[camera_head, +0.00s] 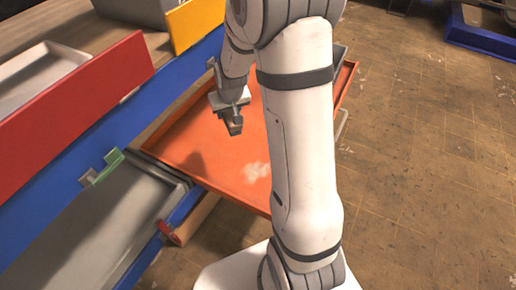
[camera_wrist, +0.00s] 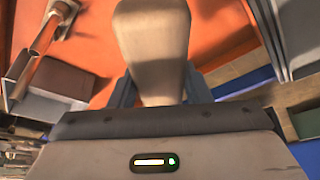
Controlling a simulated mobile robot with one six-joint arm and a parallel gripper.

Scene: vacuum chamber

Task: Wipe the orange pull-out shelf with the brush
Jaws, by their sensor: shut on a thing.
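The orange pull-out shelf (camera_head: 200,141) is extended from the blue rack in the head view, with a raised rim. A pale whitish patch (camera_head: 257,171) lies on its surface. My gripper (camera_head: 233,112) is over the shelf, left of that patch. In the wrist view my gripper (camera_wrist: 160,92) is shut on a beige, rounded piece, which I take to be the brush (camera_wrist: 153,40). The brush's bristles are hidden there, and I cannot tell whether it touches the shelf. My arm hides the right part of the shelf.
The blue rack (camera_head: 110,130) stands at left, with a red panel (camera_head: 85,97), a yellow panel (camera_head: 194,22) and a green clip (camera_head: 103,168). A grey drawer (camera_head: 85,225) lies below the shelf's level. Brown floor (camera_head: 430,170) is open at right; a blue frame (camera_head: 480,38) lies at far right.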

